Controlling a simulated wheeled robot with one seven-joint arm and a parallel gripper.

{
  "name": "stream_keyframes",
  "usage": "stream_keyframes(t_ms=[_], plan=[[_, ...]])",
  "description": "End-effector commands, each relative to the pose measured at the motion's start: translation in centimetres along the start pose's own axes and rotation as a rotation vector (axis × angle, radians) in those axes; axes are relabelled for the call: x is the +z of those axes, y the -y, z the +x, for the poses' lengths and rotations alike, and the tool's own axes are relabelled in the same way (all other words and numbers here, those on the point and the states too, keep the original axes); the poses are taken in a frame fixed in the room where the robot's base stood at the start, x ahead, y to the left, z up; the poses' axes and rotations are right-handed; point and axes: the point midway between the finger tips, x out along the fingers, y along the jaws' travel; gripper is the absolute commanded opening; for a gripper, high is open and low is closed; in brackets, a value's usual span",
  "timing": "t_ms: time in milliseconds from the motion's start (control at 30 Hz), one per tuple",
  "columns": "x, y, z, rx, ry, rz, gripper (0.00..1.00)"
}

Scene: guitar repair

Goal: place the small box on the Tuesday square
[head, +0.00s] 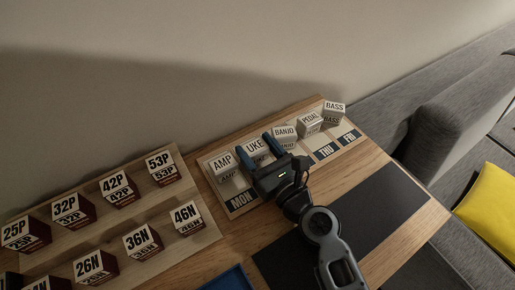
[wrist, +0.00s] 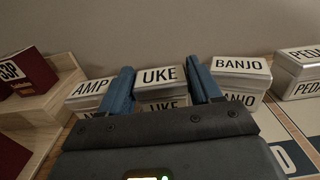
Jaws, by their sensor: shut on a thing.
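In the head view my gripper (head: 257,146) reaches over the board from the front. I cannot tell whether the box is clear of the board. The board's squares MON (head: 241,200), THU (head: 326,151) and FRI (head: 349,137) show; the Tuesday square is hidden under my gripper.
White boxes AMP (head: 223,163) and BANJO (head: 285,133) stand close on either side. PEDAL (head: 310,121) and BASS (head: 334,110) stand further right. Dark red numbered boxes (head: 117,189) fill a wooden rack at the left. A dark mat (head: 385,205) lies clear at the front right.

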Motion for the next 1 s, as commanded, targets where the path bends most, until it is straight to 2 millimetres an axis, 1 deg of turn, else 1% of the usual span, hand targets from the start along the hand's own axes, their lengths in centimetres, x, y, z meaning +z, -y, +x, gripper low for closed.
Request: stream_keyframes(t_ms=[33, 233, 333, 367, 600, 867, 1000], plan=[[-0.6, 0.0, 0.0, 0.0, -0.004, -0.001, 0.32], [-1.4, 0.0, -0.1, 0.0, -0.009, -0.001, 0.32], [-1.5, 0.0, -0.1, 0.0, -0.011, -0.002, 0.32], [-1.5, 0.0, -0.1, 0.0, -0.012, -0.002, 0.65], [-1.7, -0.1, -0.2, -0.001, -0.014, -0.003, 0.88], [-1.8, -0.1, -0.3, -0.001, -0.016, -0.004, 0.89], [-0.9, -0.1, -0.3, 0.0, -0.017, -0.004, 0.89]])
